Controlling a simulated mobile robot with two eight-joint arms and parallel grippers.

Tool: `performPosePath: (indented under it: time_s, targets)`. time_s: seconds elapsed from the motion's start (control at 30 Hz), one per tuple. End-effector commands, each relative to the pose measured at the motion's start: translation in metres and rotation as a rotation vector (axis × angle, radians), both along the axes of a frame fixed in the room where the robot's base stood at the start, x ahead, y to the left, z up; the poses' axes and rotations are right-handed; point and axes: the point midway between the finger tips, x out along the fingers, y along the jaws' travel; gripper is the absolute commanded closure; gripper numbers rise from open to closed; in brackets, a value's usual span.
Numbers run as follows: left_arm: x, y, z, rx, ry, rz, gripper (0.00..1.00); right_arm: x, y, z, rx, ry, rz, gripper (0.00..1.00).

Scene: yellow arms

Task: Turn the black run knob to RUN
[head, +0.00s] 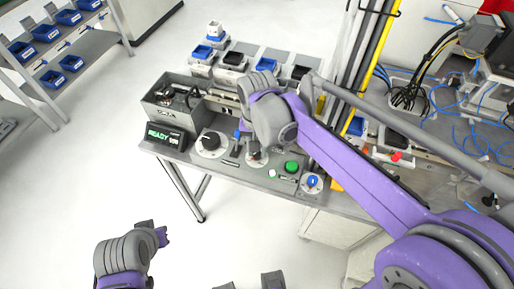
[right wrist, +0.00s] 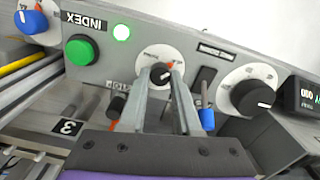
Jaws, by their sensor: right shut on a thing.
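The black run knob (right wrist: 159,74) sits on a white round dial (right wrist: 163,51) in the right wrist view. My right gripper (right wrist: 161,71) has its two grey fingers on either side of the knob and is shut on it. The dial print is too small to read, so the knob's setting cannot be told. In the head view my right gripper (head: 256,149) reaches down over the panel and covers most of the knob. My left arm (head: 125,258) shows at the bottom left, away from the panel; its finger opening is unclear.
The panel also carries a green button (right wrist: 81,49), a larger black dial knob (right wrist: 254,97), a blue-tipped lever (right wrist: 207,117) and a blue knob (head: 312,181). A display (head: 165,136) shows green "READY". Bins stand behind; yellow posts rise at the right.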

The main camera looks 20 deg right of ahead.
Motion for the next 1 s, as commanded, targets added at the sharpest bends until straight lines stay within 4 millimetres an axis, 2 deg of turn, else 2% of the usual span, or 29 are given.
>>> performPosePath:
  time_s: [0.03,0.07,0.2,0.23,0.5,0.63,1.0]
  targets:
    - [0.000,0.000,0.000,0.000,0.000,0.000,1.00,0.000,0.000,0.000,0.000,0.000,-0.001,1.00]
    - [0.000,0.000,0.000,0.000,0.000,0.000,1.00,0.000,0.000,0.000,0.000,0.000,-0.001,0.66]
    - [0.000,0.000,0.000,0.000,0.000,0.000,1.00,0.000,0.000,0.000,0.000,0.000,0.000,0.41]
    - [0.000,0.000,0.000,0.000,0.000,0.000,1.00,0.000,0.000,0.000,0.000,0.000,0.000,0.38]
    - [0.000,0.000,0.000,0.000,0.000,0.000,1.00,0.000,0.000,0.001,0.000,0.000,0.001,0.38]
    - [0.000,0.000,0.001,0.000,-0.001,0.000,1.00,0.000,0.000,0.010,0.000,0.000,0.001,0.38]
    - [0.002,0.000,0.008,0.000,-0.004,0.000,1.00,0.000,0.000,0.081,0.000,0.000,0.001,0.38]
